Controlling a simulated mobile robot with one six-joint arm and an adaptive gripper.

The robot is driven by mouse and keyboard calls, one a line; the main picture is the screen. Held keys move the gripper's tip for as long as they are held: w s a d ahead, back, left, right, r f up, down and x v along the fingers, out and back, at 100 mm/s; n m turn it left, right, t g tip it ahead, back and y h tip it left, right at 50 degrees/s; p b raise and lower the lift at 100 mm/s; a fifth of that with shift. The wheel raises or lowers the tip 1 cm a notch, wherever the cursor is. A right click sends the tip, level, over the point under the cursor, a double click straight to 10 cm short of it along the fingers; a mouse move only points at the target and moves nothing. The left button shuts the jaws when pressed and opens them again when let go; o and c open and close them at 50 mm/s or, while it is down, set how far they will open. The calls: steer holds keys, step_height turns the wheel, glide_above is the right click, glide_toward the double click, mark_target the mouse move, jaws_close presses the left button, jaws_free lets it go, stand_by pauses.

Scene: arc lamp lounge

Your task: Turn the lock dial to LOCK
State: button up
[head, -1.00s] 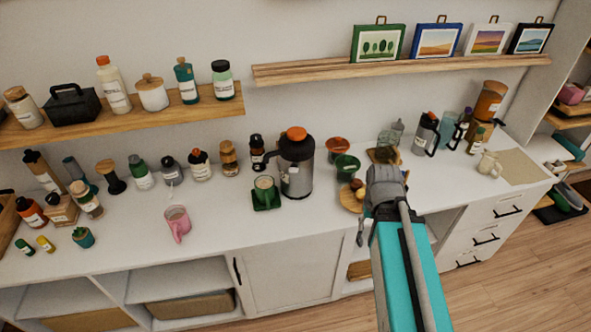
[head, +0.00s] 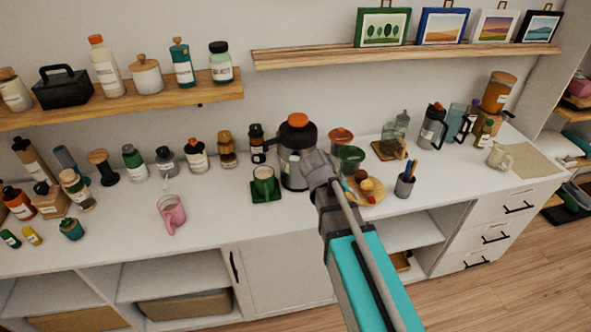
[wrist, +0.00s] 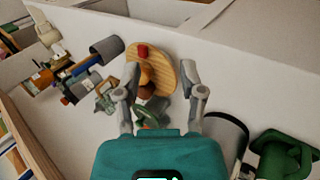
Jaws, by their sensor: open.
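The steel jug (head: 288,168) with a black collar stands upright on the white counter. A pale, dark-rimmed shape at lower right there may be the jug, partly hidden.
A green mug (head: 263,180) stands on a green coaster left of the jug. A pink mug (head: 171,213) stands further left.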

steer(key=w+a+f+n+t+h+b, duration=0.1)
steer(key=w+a+t+h+b, duration=0.1)
steer(key=w+a+b, duration=0.3)
steer(key=w+a+n+t+h+b, duration=0.2)
steer(key=a, duration=0.5)
steer(key=n+t+h+b, duration=0.2)
steer(key=t+h+b, duration=0.1)
steer(key=t+b, duration=0.3)
glide_toward(292, 160)
steer(key=v, duration=0.3)
steer(key=shift+r, duration=0.15)
steer(key=shift+w+d, duration=0.1)
steer(key=shift+d, duration=0.05)
steer(key=shift+x, duration=6.8)
steer(key=shift+f, duration=0.2)
jaws_close()
